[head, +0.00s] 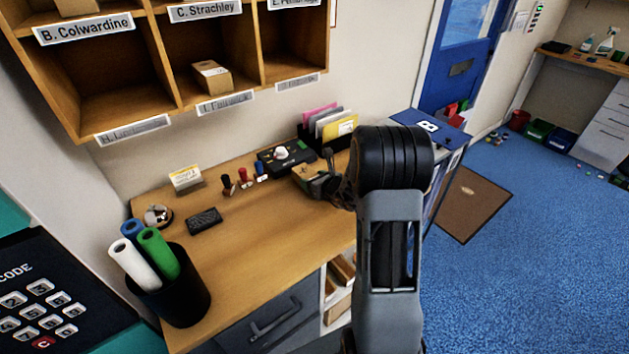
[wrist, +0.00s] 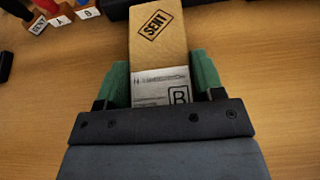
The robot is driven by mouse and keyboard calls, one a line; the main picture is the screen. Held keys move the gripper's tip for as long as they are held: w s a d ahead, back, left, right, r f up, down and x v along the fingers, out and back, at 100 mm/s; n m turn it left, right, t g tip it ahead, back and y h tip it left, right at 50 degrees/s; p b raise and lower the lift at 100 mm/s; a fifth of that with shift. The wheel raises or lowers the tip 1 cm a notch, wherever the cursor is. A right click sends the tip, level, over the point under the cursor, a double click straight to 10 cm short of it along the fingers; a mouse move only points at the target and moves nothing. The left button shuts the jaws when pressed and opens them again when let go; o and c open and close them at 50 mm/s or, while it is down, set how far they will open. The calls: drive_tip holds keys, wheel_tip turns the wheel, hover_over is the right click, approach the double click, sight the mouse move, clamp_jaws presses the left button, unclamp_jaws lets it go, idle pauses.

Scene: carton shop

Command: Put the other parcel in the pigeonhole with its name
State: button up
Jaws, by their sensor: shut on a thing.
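A brown parcel stamped SENT (wrist: 160,30) is between the green fingers of my gripper (wrist: 162,82) in the wrist view. Its white label shows a boxed B; any name is hidden or unreadable. In the head view my gripper (head: 328,186) holds this parcel (head: 308,173) at the back right of the desk; I cannot tell whether it touches the desktop. The pigeonhole rack (head: 171,50) hangs above, with name strips including B. Colwardine (head: 83,28) and C. Strachley (head: 206,10). Another parcel (head: 212,76) sits in the lower middle pigeonhole; the lower strips are blurred.
Stamps (head: 243,177), a black device (head: 285,157) and a file rack (head: 328,125) stand near the parcel. A card holder (head: 186,179), a black pad (head: 204,221) and a pot of rolls (head: 172,299) are left. The desk's middle (head: 265,235) is clear.

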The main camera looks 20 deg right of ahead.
drive_tip(key=shift+f, duration=0.15)
drive_tip(key=o, duration=1)
